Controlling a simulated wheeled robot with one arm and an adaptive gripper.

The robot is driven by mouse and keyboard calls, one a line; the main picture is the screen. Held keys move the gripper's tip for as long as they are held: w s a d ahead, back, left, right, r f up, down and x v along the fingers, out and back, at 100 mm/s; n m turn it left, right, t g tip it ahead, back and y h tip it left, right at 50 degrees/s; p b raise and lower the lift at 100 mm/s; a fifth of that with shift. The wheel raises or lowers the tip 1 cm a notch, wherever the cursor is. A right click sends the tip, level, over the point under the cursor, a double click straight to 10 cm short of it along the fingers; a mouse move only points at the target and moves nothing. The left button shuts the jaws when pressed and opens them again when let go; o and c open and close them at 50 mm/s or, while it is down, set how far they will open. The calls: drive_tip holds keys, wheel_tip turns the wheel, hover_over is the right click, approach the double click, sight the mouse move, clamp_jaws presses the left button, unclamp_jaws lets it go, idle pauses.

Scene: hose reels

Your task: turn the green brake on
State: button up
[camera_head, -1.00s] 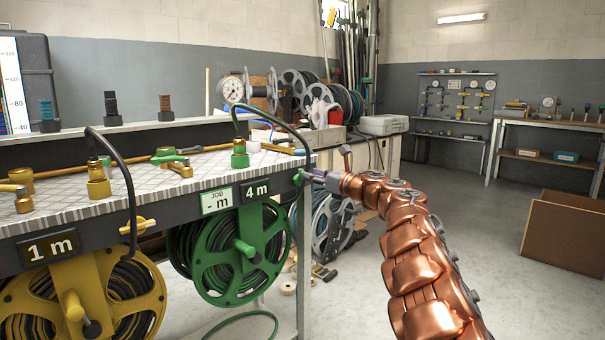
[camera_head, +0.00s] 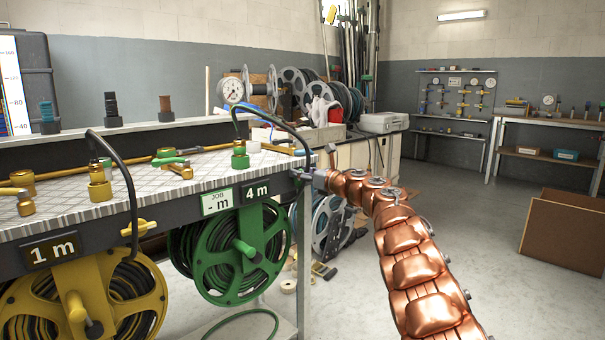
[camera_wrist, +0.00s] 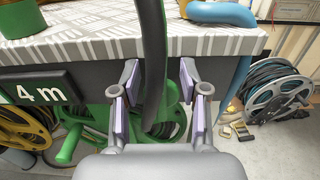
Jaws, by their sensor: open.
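The green reel (camera_head: 232,255) hangs under the bench below the "4 m" sign (camera_head: 257,190); the sign also shows in the wrist view (camera_wrist: 40,95). I cannot make out the green brake now; my gripper and the hose cover the bench's front rail right of the sign. My gripper (camera_head: 304,176) is at that rail, by the bench's right corner. In the wrist view my gripper (camera_wrist: 158,85) is open, its two fingers apart, with the dark hose (camera_wrist: 153,50) running down between them. I cannot tell whether they touch it.
The yellow reel (camera_head: 85,300) with its yellow brake (camera_head: 140,226) is at the left. The patterned bench top (camera_head: 130,195) carries brass and green fittings. A grey reel (camera_head: 333,228) stands behind the bench's right end. The floor (camera_head: 480,270) at the right is mostly clear.

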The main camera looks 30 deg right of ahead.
drive_tip(key=c, duration=0.8)
clamp_jaws()
drive_tip(key=shift+f, duration=0.15)
